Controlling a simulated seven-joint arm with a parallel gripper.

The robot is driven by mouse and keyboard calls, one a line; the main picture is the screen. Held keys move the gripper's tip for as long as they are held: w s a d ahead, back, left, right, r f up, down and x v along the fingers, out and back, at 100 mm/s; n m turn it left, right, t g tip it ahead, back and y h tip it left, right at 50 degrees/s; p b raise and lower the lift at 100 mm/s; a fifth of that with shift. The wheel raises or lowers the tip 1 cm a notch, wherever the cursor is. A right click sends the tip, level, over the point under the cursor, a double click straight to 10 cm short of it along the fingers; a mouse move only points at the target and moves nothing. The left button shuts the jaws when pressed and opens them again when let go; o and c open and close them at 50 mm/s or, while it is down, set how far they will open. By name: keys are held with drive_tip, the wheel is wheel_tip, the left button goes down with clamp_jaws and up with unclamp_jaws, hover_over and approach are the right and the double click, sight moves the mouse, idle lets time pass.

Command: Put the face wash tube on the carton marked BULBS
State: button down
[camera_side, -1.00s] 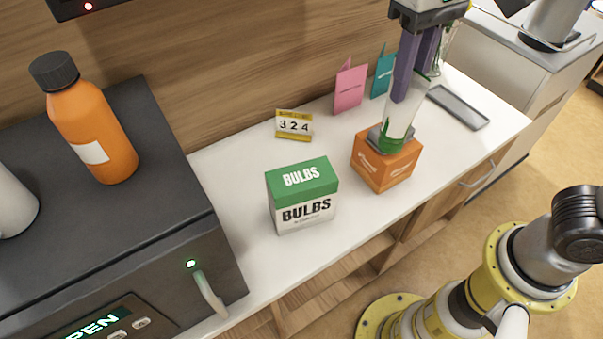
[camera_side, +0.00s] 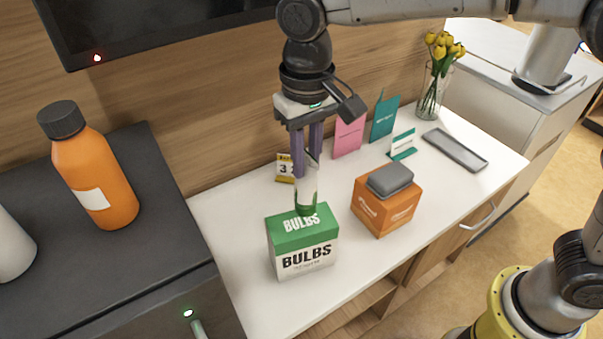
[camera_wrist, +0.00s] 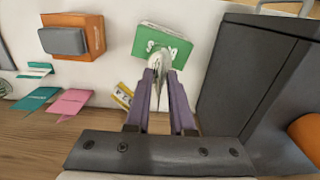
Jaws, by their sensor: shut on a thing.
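The face wash tube (camera_side: 306,187) is pale with a green cap at its lower end. My gripper (camera_side: 307,168) is shut on its upper part and holds it upright, cap down. The carton marked BULBS (camera_side: 304,258) is white with a green top and stands on the white counter. The tube's cap is over the carton's top, toward the back; I cannot tell whether they touch. In the wrist view the tube (camera_wrist: 159,62) lies between my fingers and covers part of the carton's green top (camera_wrist: 180,48).
An orange carton (camera_side: 385,207) with a grey block (camera_side: 390,180) on it stands to the right. Behind are a yellow number block (camera_side: 285,168), pink card (camera_side: 348,137), teal card (camera_side: 384,120) and flower vase (camera_side: 430,95). A dark appliance (camera_side: 150,235) bounds the left.

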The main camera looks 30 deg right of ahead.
drive_tip(key=shift+w+a+f, duration=0.1)
drive_tip(key=shift+w+f, duration=0.1)
drive_tip(key=shift+f, duration=0.8)
drive_tip(key=shift+w+a+f, duration=0.1)
drive_tip(key=shift+w+f, duration=0.05)
drive_tip(key=shift+f, duration=1)
drive_tip(key=c, duration=0.8)
unclamp_jaws()
drive_tip(key=shift+o, duration=0.2)
wheel_tip(320, 180, up, 12)
drive_tip(key=shift+r, duration=0.15)
